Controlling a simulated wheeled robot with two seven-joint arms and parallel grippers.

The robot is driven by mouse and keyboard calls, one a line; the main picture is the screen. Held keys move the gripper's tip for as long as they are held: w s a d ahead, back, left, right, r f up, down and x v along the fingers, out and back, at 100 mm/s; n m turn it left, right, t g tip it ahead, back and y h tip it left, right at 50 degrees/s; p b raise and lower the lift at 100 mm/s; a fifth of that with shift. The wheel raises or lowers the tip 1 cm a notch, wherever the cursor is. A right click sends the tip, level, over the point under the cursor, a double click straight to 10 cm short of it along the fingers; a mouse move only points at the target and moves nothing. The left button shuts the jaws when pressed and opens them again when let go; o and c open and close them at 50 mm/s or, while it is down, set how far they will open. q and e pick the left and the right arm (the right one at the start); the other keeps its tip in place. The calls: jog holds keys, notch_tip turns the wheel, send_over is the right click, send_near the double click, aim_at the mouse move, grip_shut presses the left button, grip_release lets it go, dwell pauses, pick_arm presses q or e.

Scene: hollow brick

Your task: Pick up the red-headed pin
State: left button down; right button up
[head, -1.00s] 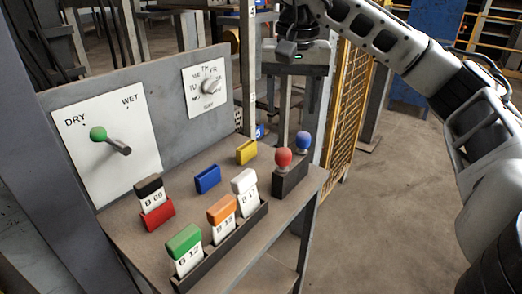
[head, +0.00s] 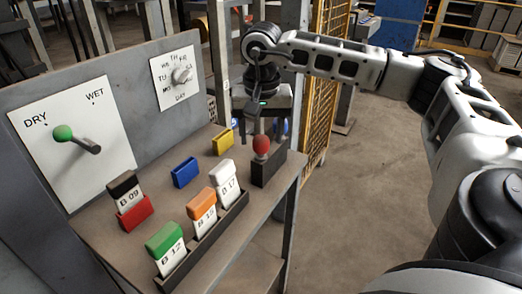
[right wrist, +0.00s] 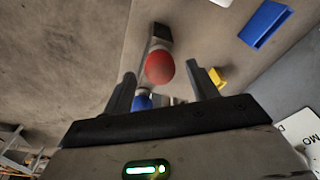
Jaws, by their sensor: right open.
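The red-headed pin (head: 261,146) stands upright in a dark block (head: 267,170) at the right end of the table. Its red head also shows in the right wrist view (right wrist: 159,68), ahead of and between my fingertips. My right gripper (head: 264,124) is open and empty, at and just behind the red head; I cannot tell whether it touches. The blue-headed pin (right wrist: 141,102) shows between the fingers in the right wrist view, partly hidden by my gripper. My left gripper is not in view.
Yellow (head: 222,141) and blue (head: 185,172) holders stand left of the pins. A black tray (head: 206,244) holds green, orange and white tags. A black-topped tag (head: 125,188) sits in a red holder (head: 136,213).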

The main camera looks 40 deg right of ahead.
aim_at(261, 160)
notch_tip(261, 160, down, 4)
jog(key=shift+r, duration=0.25)
jog(key=shift+c, duration=0.2)
jog(key=c, duration=1.1)
